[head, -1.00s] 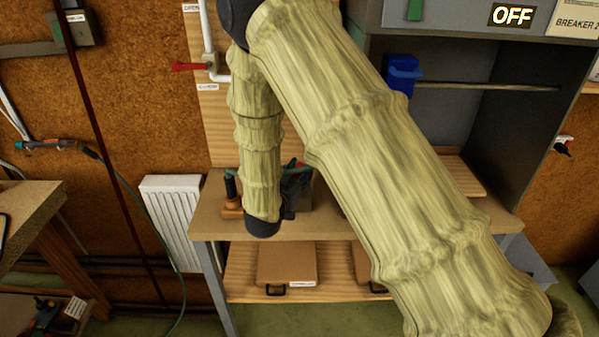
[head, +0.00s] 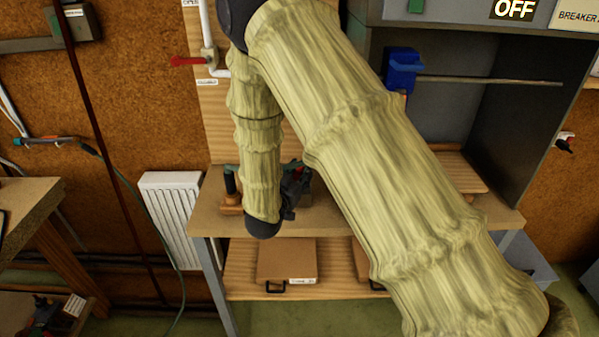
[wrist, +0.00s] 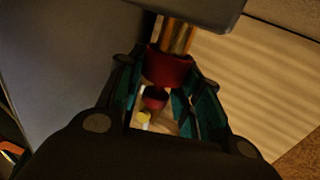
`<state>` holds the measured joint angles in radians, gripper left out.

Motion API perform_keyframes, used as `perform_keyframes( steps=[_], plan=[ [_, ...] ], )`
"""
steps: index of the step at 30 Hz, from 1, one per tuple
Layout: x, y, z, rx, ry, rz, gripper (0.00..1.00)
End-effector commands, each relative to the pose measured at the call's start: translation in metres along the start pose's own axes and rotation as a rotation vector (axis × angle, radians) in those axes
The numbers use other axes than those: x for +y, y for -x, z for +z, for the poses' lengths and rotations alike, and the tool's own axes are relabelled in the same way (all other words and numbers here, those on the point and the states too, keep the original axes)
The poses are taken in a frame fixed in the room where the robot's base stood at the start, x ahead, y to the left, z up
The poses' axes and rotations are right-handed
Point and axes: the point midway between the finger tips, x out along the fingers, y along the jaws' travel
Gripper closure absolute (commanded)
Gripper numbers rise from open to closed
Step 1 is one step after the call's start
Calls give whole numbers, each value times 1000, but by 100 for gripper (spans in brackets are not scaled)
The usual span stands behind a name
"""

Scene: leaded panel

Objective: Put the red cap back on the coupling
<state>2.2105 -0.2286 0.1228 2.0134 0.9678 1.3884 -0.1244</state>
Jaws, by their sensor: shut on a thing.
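In the wrist view, my gripper (wrist: 168,82) has its teal-padded fingers closed in on a dark red cap (wrist: 170,67). The cap's far end meets a brass cylinder (wrist: 177,35), apparently the coupling, below a grey block. I cannot tell whether the cap is seated on the brass or only touching or lined up with it. A smaller dark red piece (wrist: 155,98) with a pale yellow end shows in the gap between the fingers; what it is stays unclear. In the head view, my dark gripper (head: 296,186) is low over the bench, partly behind my arm, and the cap is hidden.
The wooden bench (head: 205,222) stands below my gripper, with an orange-brown item (head: 230,206) beside it at left. A grey cabinet (head: 520,120) stands at right, with a blue part (head: 402,72) on it. A white radiator (head: 172,215) is on the wall at left.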

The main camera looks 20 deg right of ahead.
Motion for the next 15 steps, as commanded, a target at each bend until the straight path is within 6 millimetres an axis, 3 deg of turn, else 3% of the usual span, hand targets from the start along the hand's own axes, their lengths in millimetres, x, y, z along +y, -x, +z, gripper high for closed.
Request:
perform_keyframes(
  steps=[15],
  plan=[
    [0,0,10,0,0,0,77]
  ],
)
